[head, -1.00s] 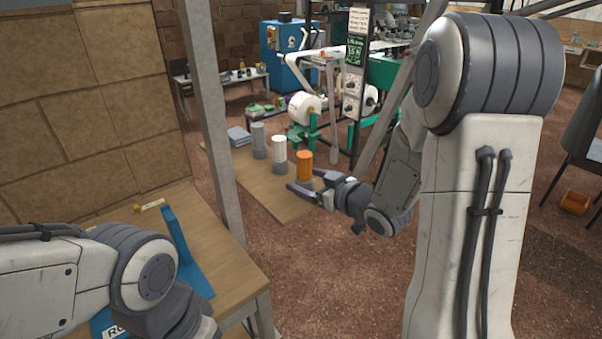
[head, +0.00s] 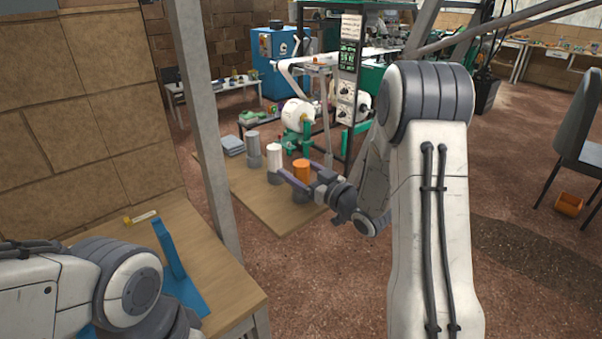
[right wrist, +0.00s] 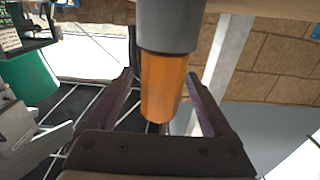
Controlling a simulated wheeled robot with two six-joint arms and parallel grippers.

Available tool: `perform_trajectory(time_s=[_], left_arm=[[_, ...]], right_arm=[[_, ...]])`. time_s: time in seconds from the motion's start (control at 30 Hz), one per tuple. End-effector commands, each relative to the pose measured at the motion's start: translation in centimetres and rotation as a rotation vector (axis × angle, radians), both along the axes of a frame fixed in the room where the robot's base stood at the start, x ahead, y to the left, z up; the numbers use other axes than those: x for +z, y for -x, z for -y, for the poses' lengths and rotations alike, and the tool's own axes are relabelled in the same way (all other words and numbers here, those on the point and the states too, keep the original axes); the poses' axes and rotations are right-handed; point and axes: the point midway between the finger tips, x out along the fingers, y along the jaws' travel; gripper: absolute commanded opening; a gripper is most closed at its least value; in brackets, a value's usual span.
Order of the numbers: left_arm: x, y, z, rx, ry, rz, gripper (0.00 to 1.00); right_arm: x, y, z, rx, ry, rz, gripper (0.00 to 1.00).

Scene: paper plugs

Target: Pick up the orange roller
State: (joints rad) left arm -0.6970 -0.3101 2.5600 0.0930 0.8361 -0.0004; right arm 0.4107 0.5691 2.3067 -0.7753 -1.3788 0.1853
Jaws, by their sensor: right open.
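The orange roller (head: 301,168) stands upright on its grey base at the near end of a low wooden board (head: 277,214). My right gripper (head: 298,172) is open, with its purple fingers on either side of the roller. In the right wrist view the picture is inverted: the orange part (right wrist: 163,88) hangs below the grey base (right wrist: 169,24). It lies between the two open fingers (right wrist: 160,76), with gaps showing on both sides. My left arm shows at the lower left, but its gripper is out of view.
A white roller (head: 274,158) and a grey roller (head: 253,148) stand on the same board, left of the orange one. A grey stack (head: 232,145) lies at its far end. A metal post (head: 200,120) rises left of the board. A machine (head: 345,90) stands behind.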

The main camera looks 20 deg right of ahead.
Motion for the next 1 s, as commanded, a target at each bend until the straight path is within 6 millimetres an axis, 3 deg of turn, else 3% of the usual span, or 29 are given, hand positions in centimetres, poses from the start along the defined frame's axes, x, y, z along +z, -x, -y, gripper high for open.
perform_trajectory(time_s=[0.13,0.4,0.6,0.63,1.0], left_arm=[[0.5,0.0,0.0,0.000,0.000,0.000,0.00],[0.4,0.0,0.0,0.000,0.000,0.000,0.00],[0.4,0.0,0.0,0.000,0.000,0.000,0.00],[0.4,0.0,0.0,0.000,0.000,0.000,0.00],[0.4,0.0,0.0,0.000,0.000,0.000,0.00]], right_arm=[[0.1,-1.6,-0.7,0.002,0.000,0.000,0.85],[0.0,-1.8,-0.8,0.001,0.000,0.000,0.85],[0.0,-1.8,-0.8,0.002,0.000,0.000,0.09],[0.0,-1.8,-0.8,0.002,0.000,0.000,0.00],[0.6,-1.8,-0.8,0.002,0.001,0.003,0.00]])
